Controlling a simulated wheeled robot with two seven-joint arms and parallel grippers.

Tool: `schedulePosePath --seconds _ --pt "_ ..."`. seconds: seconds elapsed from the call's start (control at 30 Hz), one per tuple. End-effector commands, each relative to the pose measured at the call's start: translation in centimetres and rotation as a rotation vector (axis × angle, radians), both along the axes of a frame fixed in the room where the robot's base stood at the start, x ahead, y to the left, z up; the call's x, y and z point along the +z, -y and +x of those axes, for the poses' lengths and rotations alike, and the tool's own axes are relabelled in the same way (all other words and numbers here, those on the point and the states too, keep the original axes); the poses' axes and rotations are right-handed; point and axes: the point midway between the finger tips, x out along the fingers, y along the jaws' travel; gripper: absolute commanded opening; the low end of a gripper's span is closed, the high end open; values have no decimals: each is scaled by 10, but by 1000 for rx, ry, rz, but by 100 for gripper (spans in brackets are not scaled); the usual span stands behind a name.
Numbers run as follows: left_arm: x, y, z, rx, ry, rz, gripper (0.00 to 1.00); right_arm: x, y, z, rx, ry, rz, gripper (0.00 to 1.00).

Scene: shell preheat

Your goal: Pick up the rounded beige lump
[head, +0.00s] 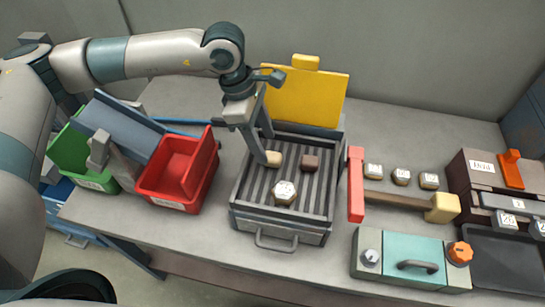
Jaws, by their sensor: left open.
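The rounded beige lump (274,158) sits in the grey ribbed tray (243,201), near its back left. My left gripper (266,154) points down into the tray, with its jaws apart. One fingertip is right at the lump's left side and hides part of it; the other finger is behind. I cannot tell whether the fingers touch the lump. My right gripper is not in view.
A brown block (310,162) and a pale octagonal piece with a label (285,192) share the tray. A yellow panel (306,96) stands behind it. A red bin (177,171) is to the left, a red-ended bar (356,184) to the right.

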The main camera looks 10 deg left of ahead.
Motion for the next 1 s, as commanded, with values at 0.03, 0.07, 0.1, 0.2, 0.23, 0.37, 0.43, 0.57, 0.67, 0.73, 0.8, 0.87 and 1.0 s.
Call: schedulePosePath --seconds 0.03,0.07,0.1,0.2,0.23,0.37,0.43,0.57,0.67,0.73,0.8,0.87,1.0 --pt "-1 2 0 -1 -3 0 50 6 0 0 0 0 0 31" --pt "-3 2 0 0 -4 0 50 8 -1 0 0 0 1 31" --pt "-6 4 0 0 -4 1 50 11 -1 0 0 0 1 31" --pt "-15 8 1 0 -4 1 50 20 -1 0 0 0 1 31" --pt "-18 9 2 0 -4 1 50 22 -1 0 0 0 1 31" --pt "-34 13 2 0 -3 1 50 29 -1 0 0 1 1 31" --pt "-40 15 2 0 -3 1 50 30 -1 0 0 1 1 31" --pt "-45 15 2 0 -1 1 50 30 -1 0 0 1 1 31" --pt "-45 16 2 0 -1 0 50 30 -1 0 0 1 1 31" --pt "-45 15 2 0 -1 0 50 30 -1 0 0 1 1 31" --pt "-45 15 2 0 -1 0 50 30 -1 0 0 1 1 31" --pt "-45 16 2 0 -1 0 50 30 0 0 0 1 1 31" --pt "-45 15 2 0 -1 0 43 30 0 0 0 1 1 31"
